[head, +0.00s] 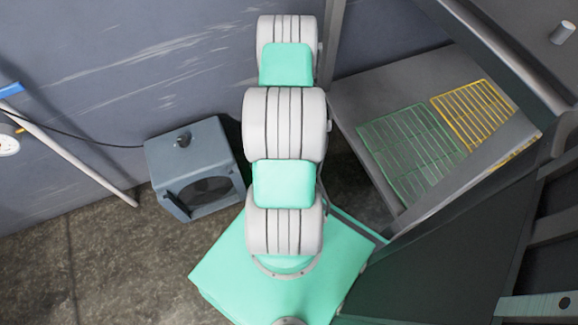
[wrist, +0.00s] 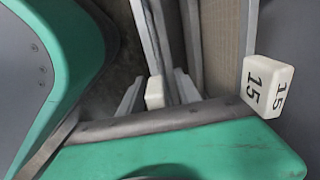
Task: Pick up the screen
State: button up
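Two wire screens lie side by side on a grey shelf at the right of the head view. The nearer is a green screen (head: 412,152); beyond it is a yellow screen (head: 474,112). The pictures do not tell which one the task means. In the wrist view my gripper (wrist: 210,89) shows two white fingertips well apart, the right one marked 15, with nothing held between them. My gripper is not visible in the head view, and neither screen can be made out in the wrist view.
The screens' shelf (head: 440,75) stands inside a dark metal frame with posts and rails. A blue-grey box (head: 196,165) sits on the floor by the wall. A pale pole (head: 75,158) leans at the left. The floor at lower left is clear.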

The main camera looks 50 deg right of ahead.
grip_shut()
dwell(0.4)
jog(key=shift+r, duration=0.1)
